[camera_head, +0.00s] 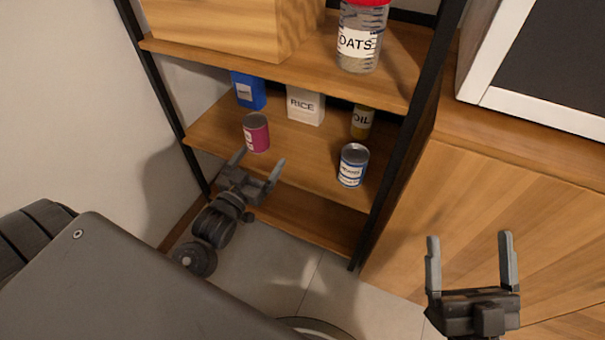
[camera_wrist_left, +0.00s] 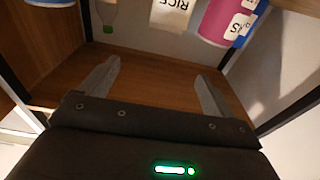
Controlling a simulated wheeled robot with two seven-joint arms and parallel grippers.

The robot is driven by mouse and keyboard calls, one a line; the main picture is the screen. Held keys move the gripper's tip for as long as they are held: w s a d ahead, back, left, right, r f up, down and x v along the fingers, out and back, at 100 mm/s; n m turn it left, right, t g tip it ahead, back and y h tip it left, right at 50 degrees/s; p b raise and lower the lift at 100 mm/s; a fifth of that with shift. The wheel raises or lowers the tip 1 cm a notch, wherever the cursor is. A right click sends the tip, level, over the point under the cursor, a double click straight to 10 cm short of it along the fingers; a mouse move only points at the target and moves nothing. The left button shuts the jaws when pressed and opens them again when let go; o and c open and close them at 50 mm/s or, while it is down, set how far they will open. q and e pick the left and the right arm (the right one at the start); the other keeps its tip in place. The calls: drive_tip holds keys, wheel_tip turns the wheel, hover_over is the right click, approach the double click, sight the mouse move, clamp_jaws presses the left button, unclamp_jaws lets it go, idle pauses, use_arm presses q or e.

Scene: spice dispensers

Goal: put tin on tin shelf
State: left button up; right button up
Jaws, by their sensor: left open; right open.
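A magenta tin (camera_head: 257,133) with a grey lid stands upright on the middle shelf (camera_head: 305,160), towards its left front. A blue-and-white tin (camera_head: 353,166) stands upright at the shelf's right front. My left gripper (camera_head: 259,164) is open and empty, just in front of the magenta tin and apart from it. In the left wrist view the magenta tin (camera_wrist_left: 220,20) is cut off at the upper right, beyond the open fingers (camera_wrist_left: 158,72). My right gripper (camera_head: 469,238) is open and empty in front of the wooden cabinet.
Behind the tins stand a blue box (camera_head: 248,91), a white RICE box (camera_head: 305,106) and an OIL bottle (camera_head: 362,122). An OATS jar (camera_head: 358,42) and a wooden box (camera_head: 222,25) stand on the shelf above. Black posts (camera_head: 405,130) bound the shelves. The shelf between the tins is clear.

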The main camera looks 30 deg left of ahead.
use_arm(q)
drive_tip(key=s+d+r+m+t+h, duration=0.1)
drive_tip(key=s+d+r+m+h, duration=0.1)
drive_tip(key=s+d+r+h, duration=0.2)
drive_tip(key=s+d+r+m+t+h, duration=0.1)
drive_tip(key=s+d+r+m+h, duration=0.1)
drive_tip(key=d, duration=0.7)
drive_tip(key=s+d+r+m+h, duration=0.2)
drive_tip(key=s+d+r+h, duration=0.3)
drive_tip(key=d+r+h, duration=0.1)
wheel_tip(320, 180, up, 2)
drive_tip(key=shift+s+d+r+t, duration=0.15)
drive_tip(key=shift+s+d+t, duration=0.25)
drive_tip(key=shift+d, duration=0.2)
